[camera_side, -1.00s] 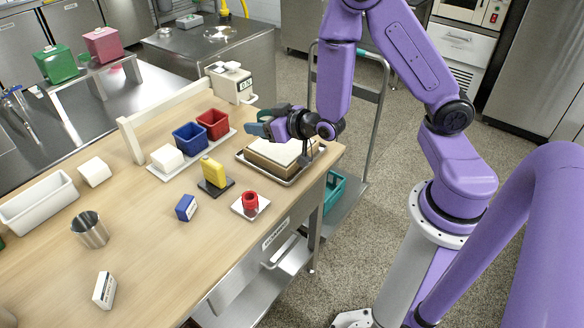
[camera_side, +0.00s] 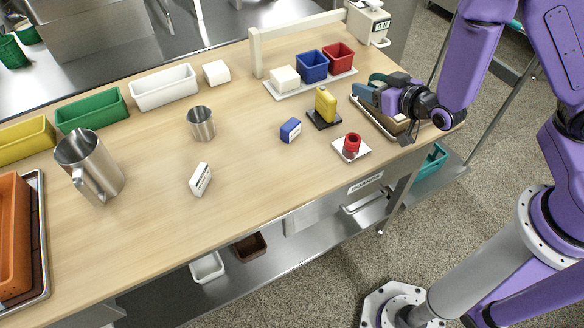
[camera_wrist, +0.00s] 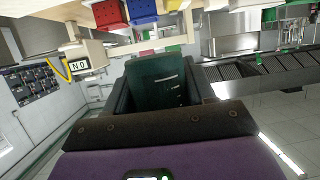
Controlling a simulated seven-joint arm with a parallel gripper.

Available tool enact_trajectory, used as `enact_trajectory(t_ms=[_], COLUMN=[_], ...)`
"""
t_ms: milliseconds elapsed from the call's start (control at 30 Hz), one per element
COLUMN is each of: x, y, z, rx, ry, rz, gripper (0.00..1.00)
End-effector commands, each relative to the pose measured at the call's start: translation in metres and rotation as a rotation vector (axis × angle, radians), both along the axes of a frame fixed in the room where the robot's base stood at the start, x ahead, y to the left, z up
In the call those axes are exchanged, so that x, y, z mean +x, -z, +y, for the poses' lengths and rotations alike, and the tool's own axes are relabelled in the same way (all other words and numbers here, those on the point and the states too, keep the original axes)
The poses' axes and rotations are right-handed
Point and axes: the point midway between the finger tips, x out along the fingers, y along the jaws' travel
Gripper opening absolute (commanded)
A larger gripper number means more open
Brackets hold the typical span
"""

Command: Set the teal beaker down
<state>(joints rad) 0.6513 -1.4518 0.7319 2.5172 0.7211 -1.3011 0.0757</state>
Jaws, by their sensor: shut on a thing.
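My gripper (camera_side: 366,91) is shut on the teal beaker (camera_side: 379,77), held on its side of the arm above the right end of the wooden bench. In the wrist view the dark teal beaker (camera_wrist: 158,80) sits between the two dark fingers of my gripper (camera_wrist: 160,92). In the side view the beaker is small and partly hidden by the fingers and wrist. It appears clear of the bench top.
Under my wrist is a metal tray (camera_side: 361,107) with a board.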

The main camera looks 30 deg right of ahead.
Motion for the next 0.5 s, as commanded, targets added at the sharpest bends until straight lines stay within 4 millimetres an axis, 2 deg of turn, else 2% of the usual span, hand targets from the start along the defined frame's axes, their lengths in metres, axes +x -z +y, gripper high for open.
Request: enact_trajectory(t_ms=[33, 200, 400, 500], x=[-0.008, -0.032, -0.065, -0.079], y=[0.004, 0.013, 0.019, 0.021], z=[0.019, 0.064, 0.107, 0.122], rx=[-0.004, -0.004, -0.003, -0.002], ry=[-0.024, -0.060, -0.101, -0.118], rz=[0.003, 0.001, 0.000, 0.000], gripper=[0.23, 0.23, 0.23, 0.23])
